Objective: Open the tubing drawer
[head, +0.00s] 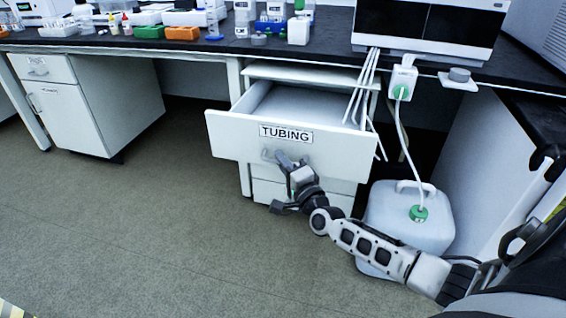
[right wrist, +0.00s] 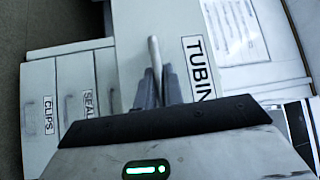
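The tubing drawer (head: 231,134), white with a black-on-white TUBING label, stands pulled well out of its cabinet under the bench. Its inside shows at the top and looks empty where visible. My right gripper (head: 283,163) is at the bar handle on the drawer's front, below the label. In the right wrist view the two dark fingers (right wrist: 159,88) are closed around the pale handle (right wrist: 154,54), beside the TUBING label. The fingertips partly hide the handle in the head view. My left gripper is not in view.
Closed drawers (right wrist: 45,130) labelled CLIPS and SEALS (partly hidden) lie below. Thin white tubes (head: 362,85) hang at the drawer's right side. A white jug (head: 440,215) with a green cap and line stands on the floor to the right. The floor (head: 130,230) at left is clear.

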